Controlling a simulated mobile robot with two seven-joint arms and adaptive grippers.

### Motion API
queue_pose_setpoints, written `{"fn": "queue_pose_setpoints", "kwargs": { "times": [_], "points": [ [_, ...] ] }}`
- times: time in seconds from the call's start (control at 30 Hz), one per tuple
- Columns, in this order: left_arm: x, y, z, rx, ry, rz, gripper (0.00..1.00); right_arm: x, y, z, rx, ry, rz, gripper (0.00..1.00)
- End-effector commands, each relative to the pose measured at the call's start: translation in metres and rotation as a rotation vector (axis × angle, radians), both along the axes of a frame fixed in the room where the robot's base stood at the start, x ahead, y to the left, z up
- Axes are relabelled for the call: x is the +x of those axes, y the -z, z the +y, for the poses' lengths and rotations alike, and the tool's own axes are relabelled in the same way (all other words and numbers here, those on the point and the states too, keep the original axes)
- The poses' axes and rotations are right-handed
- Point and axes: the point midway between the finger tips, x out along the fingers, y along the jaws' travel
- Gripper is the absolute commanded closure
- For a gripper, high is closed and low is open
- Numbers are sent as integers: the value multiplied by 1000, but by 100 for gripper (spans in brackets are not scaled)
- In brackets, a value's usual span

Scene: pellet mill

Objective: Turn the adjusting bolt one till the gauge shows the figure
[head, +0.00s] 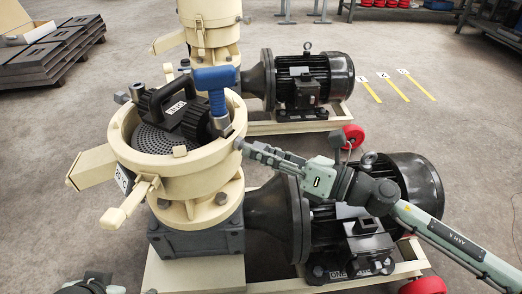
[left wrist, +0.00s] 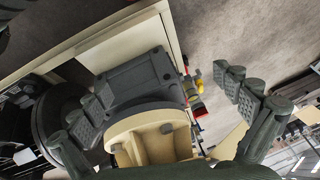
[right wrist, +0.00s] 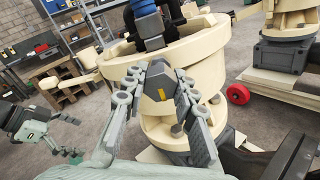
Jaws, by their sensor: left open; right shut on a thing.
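The cream mill tub (head: 205,170) holds a black roller assembly (head: 180,108) above a perforated die (head: 155,138). A grey hex bolt head (right wrist: 158,84) with a yellow mark sticks out of the tub's side in the right wrist view. My right gripper (head: 241,144) is shut on this bolt head, one finger on each side. Another grey hex bolt (head: 137,91) is at the tub's left rim. A blue T-shaped device (head: 215,80) stands at the roller assembly; I see no readable figure on it. My left gripper (left wrist: 167,82) is open and empty.
A black motor (head: 350,235) stands right of the tub, under my right arm. A second mill with its motor (head: 310,82) stands behind. Red wheels (head: 353,135) edge the frame. Cream arms (head: 128,205) jut from the tub's left.

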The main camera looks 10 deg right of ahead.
Motion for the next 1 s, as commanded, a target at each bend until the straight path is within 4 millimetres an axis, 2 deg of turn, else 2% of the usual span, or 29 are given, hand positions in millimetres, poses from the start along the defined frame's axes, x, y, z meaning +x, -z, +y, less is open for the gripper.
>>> {"fn": "queue_pose_setpoints", "kwargs": {
  "times": [0.23, 0.37, 0.5, 0.63, 0.8, 1.0],
  "points": [
    [-3, -2, 2, 3, -5, 17, 0, 0, -2, 0, 19, 0, 27, 100],
    [-25, 18, 20, 31, -48, 152, 0, 0, -6, 0, 96, 2, 139, 100],
    [-13, 52, 18, 12, -40, 164, 0, 0, -5, 0, 191, 1, 274, 100],
    [-9, 75, 17, 1, -36, 170, 0, 0, -3, 0, 253, 1, 362, 100],
    [-7, 88, 16, -5, -34, 171, 0, 0, -1, 0, 287, 0, 408, 100],
    [-6, 89, 16, -5, -34, 169, 0, 0, 0, 0, 288, 0, 409, 100]
  ]
}}
